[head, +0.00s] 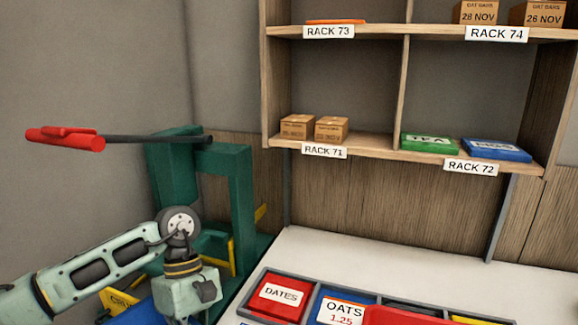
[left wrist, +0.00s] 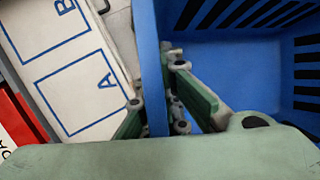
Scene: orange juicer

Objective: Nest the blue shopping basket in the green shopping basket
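The blue shopping basket (left wrist: 240,60) fills the right of the left wrist view, with dark slots in its wall. Only a blue patch that may be part of it shows at the bottom left of the head view. My left gripper (left wrist: 155,85) straddles the basket's near wall, one finger on each side, and appears shut on it. In the head view the left wrist (head: 187,290) is low at the left and its fingertips are out of frame. I cannot see the green shopping basket in either view. My right gripper is not in view.
A green press frame (head: 240,215) with a red-handled lever (head: 65,138) stands behind my left arm. A divided tray (head: 310,285) with labelled bins lies on the white counter (head: 330,250). A wooden rack (head: 400,145) stands behind. A white mat (left wrist: 65,65) has squares A and B.

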